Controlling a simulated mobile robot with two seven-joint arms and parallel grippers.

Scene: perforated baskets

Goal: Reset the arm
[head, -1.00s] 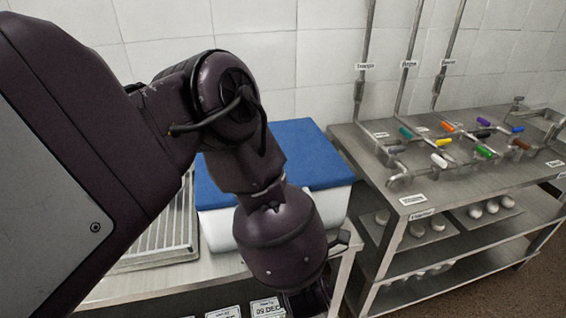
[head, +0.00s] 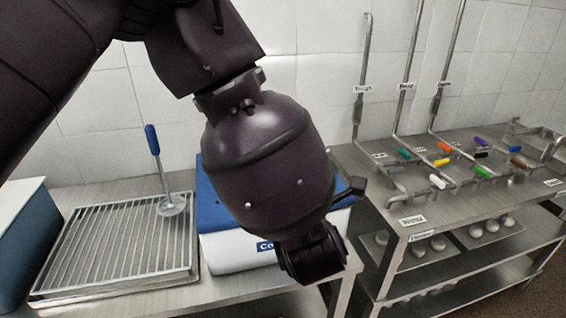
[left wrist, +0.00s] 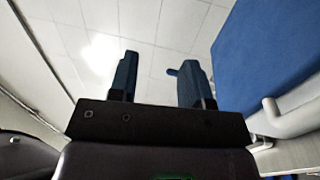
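My left arm comes in from the upper left in the head view and hangs in front of the white box with a blue lid (head: 222,250). Its dark end (head: 312,258) points down near the box's right front; the fingers cannot be made out there. In the left wrist view my left gripper (left wrist: 157,68) has its two fingers apart, with nothing seen held between them. A blue surface (left wrist: 265,50) fills the upper right of that view. My right gripper is in no view.
A wire rack tray (head: 125,240) lies on the left counter; a blue-handled tool (head: 154,142) with a round foot stands at its right. A blue box with a pale lid (head: 25,250) is far left. A steel shelf (head: 410,212) with pipes and colored valves stands right.

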